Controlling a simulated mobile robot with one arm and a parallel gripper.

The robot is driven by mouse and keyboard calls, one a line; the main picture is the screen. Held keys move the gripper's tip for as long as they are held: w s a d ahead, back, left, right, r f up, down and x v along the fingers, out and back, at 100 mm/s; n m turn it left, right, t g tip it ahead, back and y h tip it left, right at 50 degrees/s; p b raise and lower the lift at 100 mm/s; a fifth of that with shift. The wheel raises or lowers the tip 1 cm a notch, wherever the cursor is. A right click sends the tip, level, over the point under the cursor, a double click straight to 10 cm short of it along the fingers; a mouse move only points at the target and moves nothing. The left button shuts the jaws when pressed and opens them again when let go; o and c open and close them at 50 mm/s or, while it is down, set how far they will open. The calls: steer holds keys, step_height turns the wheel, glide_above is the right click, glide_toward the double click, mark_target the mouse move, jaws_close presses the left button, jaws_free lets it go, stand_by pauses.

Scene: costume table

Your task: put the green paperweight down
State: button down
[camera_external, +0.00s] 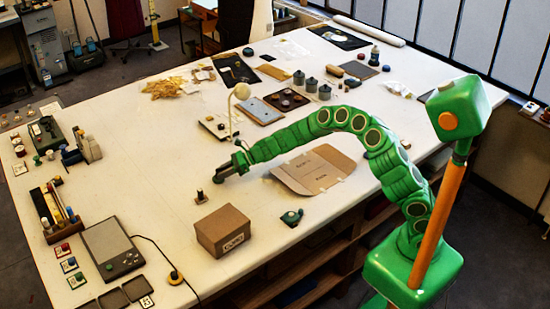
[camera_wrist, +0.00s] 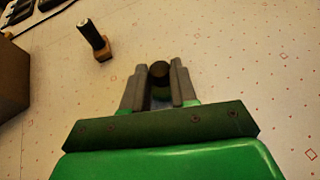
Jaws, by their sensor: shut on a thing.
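My gripper (camera_external: 224,172) is low over the white table, left of the cardboard sheet. In the wrist view its two grey fingers (camera_wrist: 160,85) are shut on the green paperweight (camera_wrist: 160,93). The paperweight shows a dark round knob on top and a little green below it. The fingers and palm hide most of it. I cannot tell whether its underside touches the table. In the external view it is too small and hidden to make out at the fingertips.
A dark-handled stamp (camera_wrist: 95,38) stands near my gripper; it also shows in the external view (camera_external: 200,196). A cardboard box (camera_external: 222,231) is nearer the front edge. An open cardboard sheet (camera_external: 314,171) lies beneath my arm. Bare table (camera_external: 140,185) lies left of my gripper.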

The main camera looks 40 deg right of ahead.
steer(key=shift+f, duration=0.15)
steer(key=c, duration=0.9)
jaws_free()
steer(key=shift+v, duration=6.05)
